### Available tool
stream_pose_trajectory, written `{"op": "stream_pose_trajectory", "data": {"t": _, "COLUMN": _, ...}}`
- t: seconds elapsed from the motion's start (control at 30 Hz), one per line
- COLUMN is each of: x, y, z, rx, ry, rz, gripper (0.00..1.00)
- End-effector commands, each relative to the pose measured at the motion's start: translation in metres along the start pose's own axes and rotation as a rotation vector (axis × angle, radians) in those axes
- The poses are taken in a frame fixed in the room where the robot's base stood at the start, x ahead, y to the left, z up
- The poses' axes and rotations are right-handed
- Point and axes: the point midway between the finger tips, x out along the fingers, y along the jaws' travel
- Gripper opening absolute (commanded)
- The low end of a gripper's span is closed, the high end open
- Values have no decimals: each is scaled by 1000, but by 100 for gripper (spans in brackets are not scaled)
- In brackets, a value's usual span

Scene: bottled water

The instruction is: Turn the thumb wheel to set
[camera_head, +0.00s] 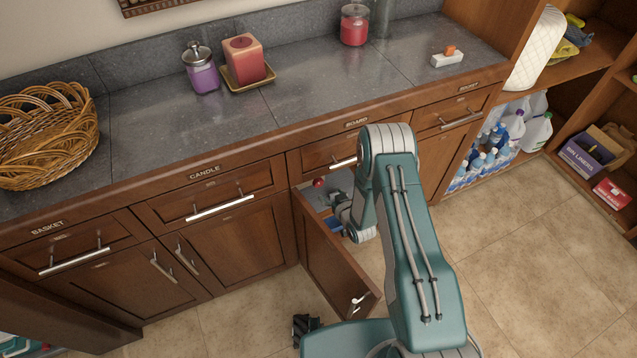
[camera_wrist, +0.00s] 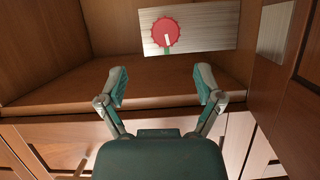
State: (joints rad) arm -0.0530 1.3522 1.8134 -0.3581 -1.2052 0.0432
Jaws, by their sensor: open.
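A red, scalloped thumb wheel (camera_wrist: 165,32) sits on a brushed metal plate (camera_wrist: 213,27) inside an open cabinet in the wrist view. A white line on the wheel points down, close to a green mark on the plate below it. In the head view the red wheel (camera_head: 319,183) shows small through the cabinet opening. My gripper (camera_wrist: 161,84) is open and empty, its two fingers spread below and short of the wheel, not touching it.
The open cabinet door (camera_head: 335,262) stands out left of my arm. A wooden cabinet wall (camera_wrist: 275,75) is close on the right in the wrist view. The counter (camera_head: 300,85) above holds a wicker basket (camera_head: 45,140), candles and a white block with an orange button (camera_head: 448,57).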

Motion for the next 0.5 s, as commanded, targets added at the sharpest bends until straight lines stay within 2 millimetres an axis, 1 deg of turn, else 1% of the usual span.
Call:
{"op": "stream_pose_trajectory", "data": {"t": 0.03, "x": 10, "y": -2, "z": 0, "rx": -4, "ry": 2, "rz": -2, "gripper": 85}}
{"op": "stream_pose_trajectory", "data": {"t": 0.1, "x": 23, "y": -5, "z": 0, "rx": -8, "ry": -1, "rz": -2, "gripper": 85}}
{"op": "stream_pose_trajectory", "data": {"t": 0.3, "x": 56, "y": -8, "z": 1, "rx": -10, "ry": -4, "rz": 0, "gripper": 85}}
{"op": "stream_pose_trajectory", "data": {"t": 0.5, "x": 77, "y": -5, "z": 0, "rx": -5, "ry": -3, "rz": 0, "gripper": 85}}
